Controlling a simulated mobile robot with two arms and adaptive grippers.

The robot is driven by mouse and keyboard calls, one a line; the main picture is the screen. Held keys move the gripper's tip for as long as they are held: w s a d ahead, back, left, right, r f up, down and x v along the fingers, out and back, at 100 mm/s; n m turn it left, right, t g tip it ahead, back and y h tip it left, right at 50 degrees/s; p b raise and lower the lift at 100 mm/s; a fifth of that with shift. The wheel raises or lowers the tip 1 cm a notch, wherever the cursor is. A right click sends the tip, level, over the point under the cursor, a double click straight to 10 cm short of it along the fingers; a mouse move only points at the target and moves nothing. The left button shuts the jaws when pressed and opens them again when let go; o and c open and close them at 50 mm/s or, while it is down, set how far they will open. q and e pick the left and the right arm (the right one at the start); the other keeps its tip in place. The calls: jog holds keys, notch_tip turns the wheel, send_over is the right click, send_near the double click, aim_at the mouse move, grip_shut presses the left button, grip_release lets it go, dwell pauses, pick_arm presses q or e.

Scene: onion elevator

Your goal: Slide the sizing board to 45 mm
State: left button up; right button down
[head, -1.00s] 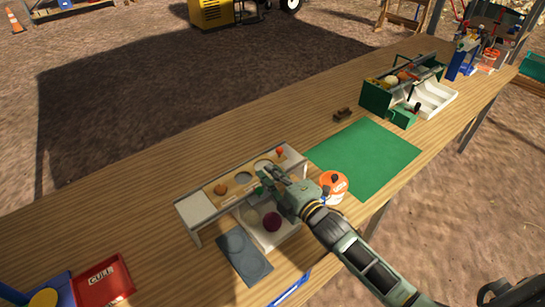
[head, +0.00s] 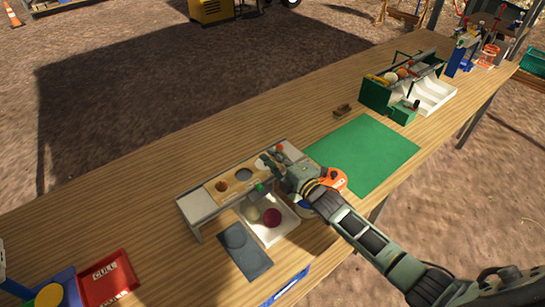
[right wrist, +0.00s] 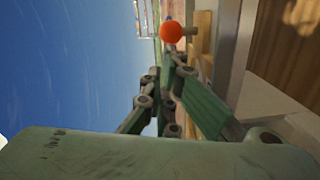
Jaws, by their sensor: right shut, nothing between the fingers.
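The sizing board (head: 231,183) is a tan strip with round holes of differing size, lying along the top of a pale raised stand (head: 200,207). An orange-red knob (head: 280,147) is at its far right end. The knob also shows close up in the right wrist view (right wrist: 172,32), just beyond my fingertips. My right gripper (head: 268,166) is shut and empty, over the right part of the stand, close to the knob. I cannot tell whether it touches the board. The gripper partly hides the board's right end. The size marks are too small to read. My left gripper is not in view.
A white tray (head: 284,227) with a purple onion (head: 272,218) and a pale one sits below the stand's front. A grey-blue plate (head: 246,255) lies beside it. An orange-lidded tub (head: 333,180) stands behind my right arm. A green mat (head: 365,155) lies to the right. A red CULL tray (head: 106,283) is at left.

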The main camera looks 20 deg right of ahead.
jog(key=w+d+b, duration=0.1)
jog(key=d, duration=0.1)
jog(key=d+b, duration=0.1)
jog(key=d, duration=0.1)
jog(key=w+d+b, duration=0.1)
jog(key=d, duration=0.2)
jog(key=shift+w+d+f, duration=0.1)
jog(key=shift+w+f, duration=0.1)
jog(key=shift+w, duration=0.15)
jog(key=shift+w+d, duration=0.1)
jog(key=shift+d, duration=0.2)
jog(key=shift+r, duration=0.3)
